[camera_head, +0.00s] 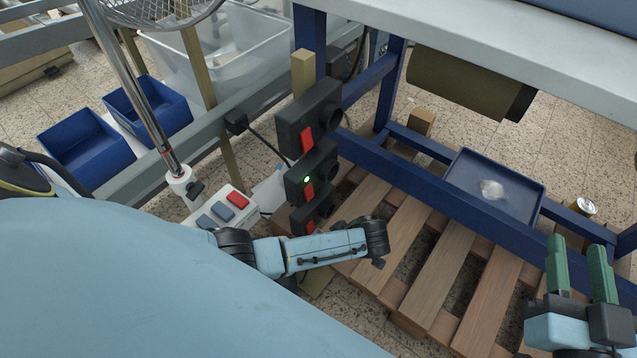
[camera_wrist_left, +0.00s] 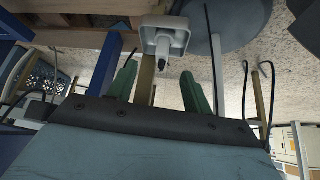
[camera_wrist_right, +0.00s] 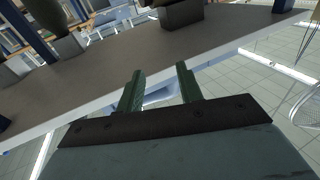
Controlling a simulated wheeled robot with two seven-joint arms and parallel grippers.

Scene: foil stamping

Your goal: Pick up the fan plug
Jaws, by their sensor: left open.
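I cannot pick out the fan plug for certain. A small black block (camera_head: 236,122) with a thin dark cord sits by the grey rail in the head view. The cord runs to the stacked black boxes with red switches (camera_head: 305,140); a green light glows on one. The fan's pole (camera_head: 140,95) and button panel (camera_head: 222,208) stand left of them. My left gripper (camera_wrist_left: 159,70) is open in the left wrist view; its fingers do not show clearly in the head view. A white square part (camera_wrist_left: 165,36) appears beyond its fingers. My right gripper (camera_head: 580,262) is open and empty at lower right.
A wooden pallet (camera_head: 440,255) lies below the blue bench frame. A blue tray (camera_head: 468,168) and a can (camera_head: 584,207) are at right. Blue bins (camera_head: 85,155) and a clear tub (camera_head: 262,45) stand behind the rail. In the right wrist view, a tabletop (camera_wrist_right: 85,88) lies beyond the fingers.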

